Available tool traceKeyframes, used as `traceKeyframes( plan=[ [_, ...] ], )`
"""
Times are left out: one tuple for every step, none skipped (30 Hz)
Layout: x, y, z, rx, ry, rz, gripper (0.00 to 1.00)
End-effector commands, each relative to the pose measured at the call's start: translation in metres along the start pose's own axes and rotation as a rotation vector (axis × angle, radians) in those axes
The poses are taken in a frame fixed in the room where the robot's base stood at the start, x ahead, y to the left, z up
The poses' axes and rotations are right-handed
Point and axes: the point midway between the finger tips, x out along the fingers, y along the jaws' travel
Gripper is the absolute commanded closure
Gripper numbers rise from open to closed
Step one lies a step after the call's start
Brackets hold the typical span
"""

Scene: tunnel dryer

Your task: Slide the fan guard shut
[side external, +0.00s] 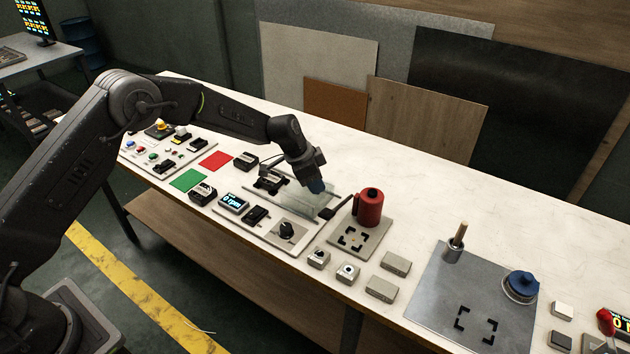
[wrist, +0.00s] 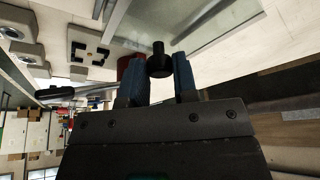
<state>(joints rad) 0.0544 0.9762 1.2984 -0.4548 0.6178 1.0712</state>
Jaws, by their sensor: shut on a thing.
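The fan guard (side external: 296,197) is a clear, flat panel on the white control plate, left of my gripper in the side view. Its glassy panel also shows at the top of the wrist view (wrist: 205,22). My gripper (side external: 317,187) is low over the guard's right end, pointing down. In the wrist view my two blue fingers (wrist: 158,78) stand either side of a black knob (wrist: 158,58), which I take to be the guard's handle, and are shut on it. The contact itself is hard to see, and in the side view my gripper hides the knob.
A red canister (side external: 370,207) stands close to the right of my gripper on a grey plate. A dark lever (side external: 336,207) lies between them. A display (side external: 234,203), a black rotary knob (side external: 287,231) and small grey blocks (side external: 396,264) are in front.

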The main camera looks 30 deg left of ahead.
Motion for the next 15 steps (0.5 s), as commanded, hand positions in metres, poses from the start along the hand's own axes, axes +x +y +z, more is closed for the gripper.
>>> traceKeyframes(
  plan=[
    [0.0, 0.0, 0.0, 0.0, 0.0, 0.0, 0.93],
    [0.0, 0.0, 0.0, 0.0, 0.0, 0.0, 0.96],
    [0.0, 0.0, 0.0, 0.0, 0.0, 0.0, 1.0],
    [0.0, 0.0, 0.0, 0.0, 0.0, 0.0, 1.0],
    [0.0, 0.0, 0.0, 0.0, 0.0, 0.0, 1.0],
    [0.0, 0.0, 0.0, 0.0, 0.0, 0.0, 1.0],
    [0.0, 0.0, 0.0, 0.0, 0.0, 0.0, 1.0],
    [0.0, 0.0, 0.0, 0.0, 0.0, 0.0, 1.0],
    [0.0, 0.0, 0.0, 0.0, 0.0, 0.0, 1.0],
    [-0.001, -0.001, 0.001, 0.0, 0.0, 0.0, 1.0],
    [-0.001, -0.002, 0.002, -0.001, 0.0, 0.0, 1.0],
    [-0.002, -0.005, 0.004, -0.002, 0.0, -0.001, 1.0],
    [-0.003, -0.008, 0.007, -0.004, 0.0, -0.001, 1.0],
    [-0.004, -0.012, 0.01, -0.005, 0.0, -0.001, 1.0],
    [-0.007, -0.019, 0.016, -0.007, 0.0, -0.001, 1.0]
  ],
)
